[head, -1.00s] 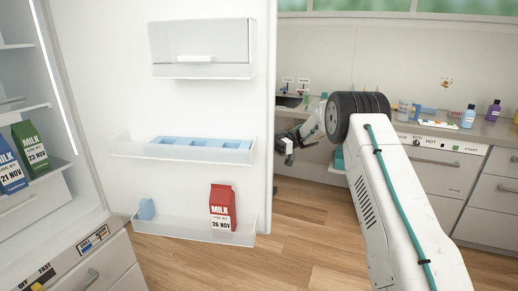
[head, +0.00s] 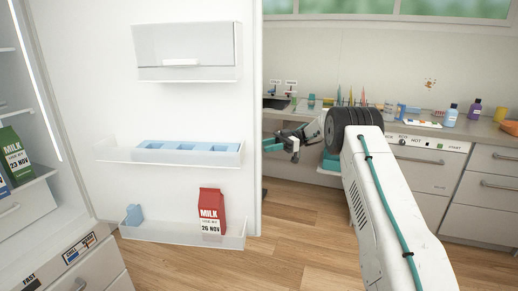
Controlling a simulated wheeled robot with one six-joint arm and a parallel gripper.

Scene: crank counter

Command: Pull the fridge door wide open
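The fridge door (head: 190,107) stands swung open, its white inner face turned toward me and its free edge on the right. Its shelves hold a blue tray (head: 190,153) and a red milk carton (head: 212,211). My gripper (head: 290,146) is just right of the door's free edge, at about the middle shelf's height. The door's edge seems to hide part of it. I cannot tell whether it touches the door or whether its fingers are open. The door's outer face and handle are hidden.
The fridge interior (head: 28,205) is at the left, with a green milk carton (head: 15,155). A counter (head: 400,128) with bottles and drawers runs along the back right. Wooden floor (head: 290,235) lies clear between the door and the counter.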

